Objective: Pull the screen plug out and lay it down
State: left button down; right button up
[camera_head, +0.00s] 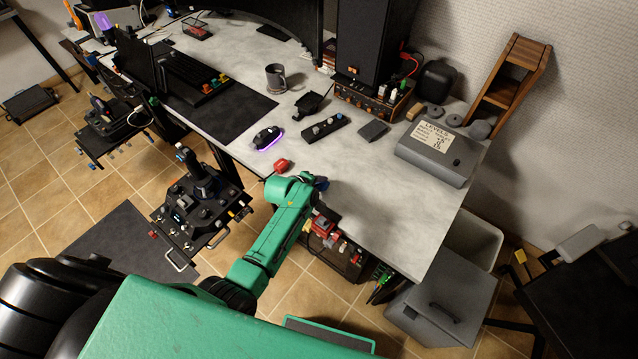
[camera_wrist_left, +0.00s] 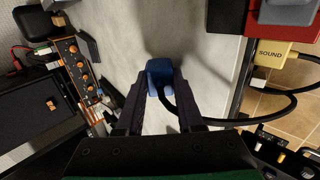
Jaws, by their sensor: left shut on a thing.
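In the left wrist view a blue plug (camera_wrist_left: 159,72) sits between the dark fingertips of my left gripper (camera_wrist_left: 160,88), which is shut on it. A black cable (camera_wrist_left: 172,108) leaves the plug and curves to the right. The plug is over the pale tabletop near its edge; I cannot tell whether it touches the surface. In the head view my left gripper (camera_head: 318,187) is at the table's front edge, with only a little of the blue plug (camera_head: 322,183) showing. The yellow plug marked SOUND (camera_wrist_left: 272,53) stands beyond the table edge. My right gripper is not in view.
The grey tabletop (camera_head: 375,205) is clear right of the gripper. A red object (camera_head: 282,165) lies at the front edge. A glowing mouse (camera_head: 267,137), a mug (camera_head: 276,77) and a grey LEVELS box (camera_head: 435,155) stand farther back. A red unit (camera_head: 323,227) sits below the edge.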

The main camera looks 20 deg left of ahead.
pick_arm(q)
jog(key=shift+c, duration=2.3)
grip_release()
jog(key=shift+s+f, duration=0.15)
jog(key=p+v, duration=0.1)
jog(key=v, duration=1.3)
jog(key=shift+r, duration=0.45)
jog(key=shift+a, duration=0.1)
